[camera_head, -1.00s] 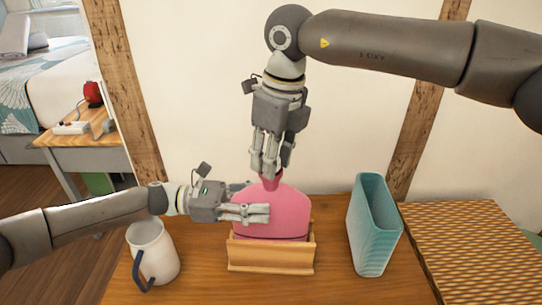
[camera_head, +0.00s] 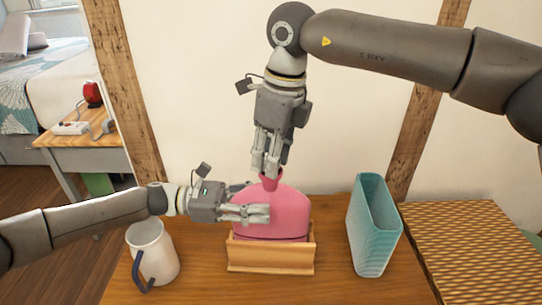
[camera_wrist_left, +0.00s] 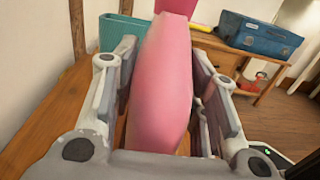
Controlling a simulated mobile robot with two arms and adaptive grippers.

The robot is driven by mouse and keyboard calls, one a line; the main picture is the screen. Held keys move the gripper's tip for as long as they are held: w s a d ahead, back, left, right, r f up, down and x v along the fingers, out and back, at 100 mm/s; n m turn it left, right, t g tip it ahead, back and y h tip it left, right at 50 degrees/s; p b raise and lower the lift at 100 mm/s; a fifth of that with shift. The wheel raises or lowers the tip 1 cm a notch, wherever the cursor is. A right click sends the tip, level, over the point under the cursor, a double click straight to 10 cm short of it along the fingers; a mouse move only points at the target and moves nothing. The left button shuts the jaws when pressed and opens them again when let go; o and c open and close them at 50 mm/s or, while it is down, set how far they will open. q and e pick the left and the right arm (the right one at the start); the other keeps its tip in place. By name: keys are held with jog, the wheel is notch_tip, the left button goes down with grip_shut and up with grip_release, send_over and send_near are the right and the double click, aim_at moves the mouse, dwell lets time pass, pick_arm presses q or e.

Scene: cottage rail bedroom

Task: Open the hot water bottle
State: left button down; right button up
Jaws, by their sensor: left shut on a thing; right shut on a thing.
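The pink hot water bottle (camera_head: 285,203) stands upright in a wooden holder (camera_head: 270,257) on the table. My left gripper (camera_head: 262,213) is shut on its body from the left, with fingers on both of its sides. The pink body also fills the middle of the left wrist view (camera_wrist_left: 163,85), between the fingers. My right gripper (camera_head: 266,171) points down from above, its fingertips just at the bottle's neck (camera_head: 271,183). It is shut on the stopper, which the fingers hide. I cannot tell whether the stopper is clear of the neck.
A white jug (camera_head: 155,250) with a dark handle stands left of the holder, under my left arm. A teal ribbed container (camera_head: 372,230) stands to the right. A woven box (camera_head: 475,250) lies farther right. The wall is close behind.

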jog(key=shift+r, duration=0.95)
jog(key=shift+r, duration=2)
pick_arm(q)
jog(key=c, duration=0.8)
grip_release()
jog(key=shift+o, duration=0.2)
jog(key=shift+a, duration=0.15)
